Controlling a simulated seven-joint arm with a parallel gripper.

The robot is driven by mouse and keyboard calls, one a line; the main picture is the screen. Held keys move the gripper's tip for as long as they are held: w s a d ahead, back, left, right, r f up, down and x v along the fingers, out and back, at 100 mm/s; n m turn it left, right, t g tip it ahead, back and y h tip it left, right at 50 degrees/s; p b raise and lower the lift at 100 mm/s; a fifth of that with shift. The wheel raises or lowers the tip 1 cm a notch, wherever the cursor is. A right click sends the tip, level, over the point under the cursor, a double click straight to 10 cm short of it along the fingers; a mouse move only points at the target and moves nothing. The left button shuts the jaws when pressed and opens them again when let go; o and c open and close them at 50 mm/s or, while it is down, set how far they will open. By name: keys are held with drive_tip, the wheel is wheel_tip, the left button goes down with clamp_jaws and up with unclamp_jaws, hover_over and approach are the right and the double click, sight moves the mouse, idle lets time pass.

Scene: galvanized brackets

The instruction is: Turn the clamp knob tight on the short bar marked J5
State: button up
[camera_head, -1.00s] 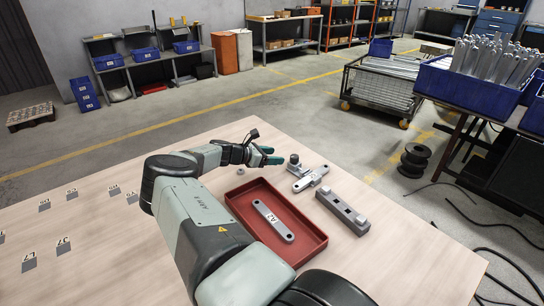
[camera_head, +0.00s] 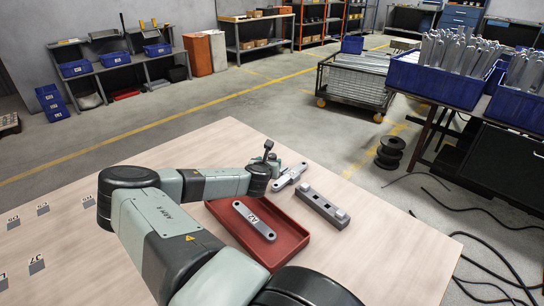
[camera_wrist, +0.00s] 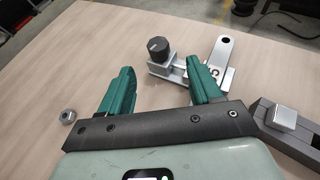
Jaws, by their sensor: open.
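The short bar (camera_wrist: 224,55) lies on the table ahead of my gripper in the wrist view; a "5" shows on its label and the rest is covered by my right finger. A metal clamp sits across the bar, with a black ridged knob (camera_wrist: 158,48) standing upright at its left end. My gripper (camera_wrist: 160,80) is open and empty, its teal fingers either side of the gap, with the knob beyond the fingertips. In the head view the bar (camera_head: 289,177) lies just right of my gripper (camera_head: 270,161); my wrist hides part of the clamp there.
A red tray (camera_head: 290,254) holds another labelled bar (camera_head: 254,220). A grey block with raised posts (camera_head: 322,207) lies right of the clamp, near my right finger in the wrist view. A loose nut (camera_wrist: 68,115) lies left of my gripper. Small label tags (camera_head: 37,264) stand at left.

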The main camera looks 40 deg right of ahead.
sight(272, 155)
drive_tip(key=shift+n+t, duration=0.3)
drive_tip(key=shift+t, duration=0.1)
drive_tip(key=x, duration=1)
drive_tip(key=c, duration=1)
drive_tip(key=shift+w+a+m+g+h, duration=0.1)
drive_tip(key=shift+m+g+h, duration=0.2)
drive_tip(key=shift+m+g, duration=0.4)
drive_tip(key=shift+m+g+h, duration=0.9)
drive_tip(key=shift+m+g, duration=1.3)
drive_tip(key=shift+g, duration=0.4)
